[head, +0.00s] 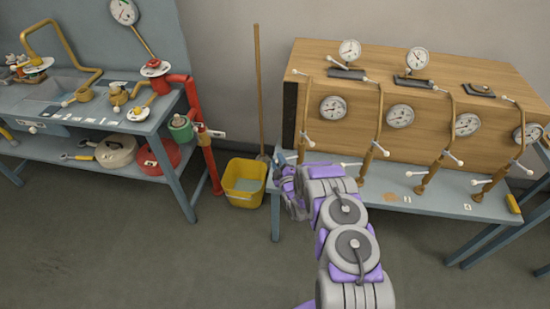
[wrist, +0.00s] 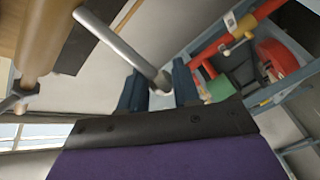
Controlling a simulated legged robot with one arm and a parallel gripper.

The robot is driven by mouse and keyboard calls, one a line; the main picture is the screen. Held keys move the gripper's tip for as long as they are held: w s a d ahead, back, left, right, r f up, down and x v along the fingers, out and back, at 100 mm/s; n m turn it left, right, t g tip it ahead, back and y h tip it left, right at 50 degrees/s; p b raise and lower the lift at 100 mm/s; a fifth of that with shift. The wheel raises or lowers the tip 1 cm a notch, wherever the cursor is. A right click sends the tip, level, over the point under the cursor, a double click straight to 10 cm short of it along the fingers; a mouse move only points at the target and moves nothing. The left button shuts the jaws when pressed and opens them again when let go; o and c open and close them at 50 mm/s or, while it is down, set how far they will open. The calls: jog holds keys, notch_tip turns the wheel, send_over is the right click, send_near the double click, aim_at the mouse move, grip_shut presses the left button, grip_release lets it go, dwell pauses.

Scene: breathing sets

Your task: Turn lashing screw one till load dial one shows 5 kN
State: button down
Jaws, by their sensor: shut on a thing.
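Lashing screw one, taken as the leftmost tan screw (head: 304,122), stands upright against the front of the wooden box. In the wrist view its tan body (wrist: 42,40) is at the upper left, with a grey bar (wrist: 120,45) running from it towards my jaws. My gripper (head: 283,178) is beside the screw's foot at the bench's left front. In the wrist view the jaws (wrist: 158,92) are shut on the bar's pale end. Load dial one, taken as the leftmost front dial (head: 333,108), is round and white; its reading is too small to tell. My arm hides the screw's foot.
More screws with white-tipped bars (head: 376,150) stand along the bench (head: 345,195) to the right. Dials sit on top of the wooden box (head: 450,75). A yellow bucket (head: 244,182) and a broom (head: 258,90) are left of my gripper. Open floor lies in front.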

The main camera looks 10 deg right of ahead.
jog(key=shift+s+f+n+y, duration=0.3)
jog(key=shift+s+f+y, duration=0.1)
jog(key=shift+s+f, duration=0.15)
jog(key=c, duration=1)
grip_release()
jog(key=shift+o, duration=0.5)
jog(key=shift+r, duration=0.1)
jog(key=shift+w+d+r, duration=0.1)
jog(key=shift+r, duration=0.1)
jog(key=shift+d, duration=0.1)
jog(key=s+d+p, duration=0.2)
jog(key=s+d, duration=0.1)
jog(key=s, duration=1.4)
